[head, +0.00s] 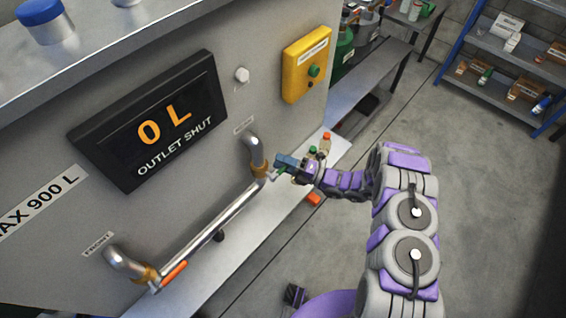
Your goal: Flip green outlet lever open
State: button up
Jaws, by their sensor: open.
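My gripper (286,163) is open at the upper right end of the silver outlet pipe (208,222), close to the brass valve (262,171). A small green piece, which looks like the green outlet lever (283,171), shows at that valve right by the fingertips. The fingers partly hide it, and I cannot tell whether they touch it or lie around it. The black display (150,120) on the tank reads "0 L" and "OUTLET SHUT".
An orange lever (174,273) sits at the pipe's lower left valve. A yellow box (306,62) with a green button is on the tank wall. A light ledge (235,232) runs below the pipe. Blue shelving (505,62) stands back right. Open floor (480,200) lies right.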

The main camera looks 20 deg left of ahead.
grip_shut()
dwell(0.3)
jog(key=shift+f, duration=0.1)
jog(key=shift+r+n+p, duration=0.25)
jog(key=shift+n+p, duration=0.05)
jog(key=shift+n, duration=0.1)
jog(key=shift+s+a+r+n+h+p, duration=0.15)
jog(key=shift+s+r+n+h+p, duration=0.5)
jog(key=shift+n, duration=0.8)
jog(key=shift+s+a+r+n+h+p, duration=0.2)
jog(key=shift+r+n+h+p, duration=0.2)
jog(key=shift+r+n+h, duration=0.7)
jog(key=shift+s+a+r+n+h+p, duration=0.15)
jog(key=shift+s+r+n+h+p, duration=0.3)
jog(key=shift+n, duration=1.3)
jog(key=shift+s, duration=0.1)
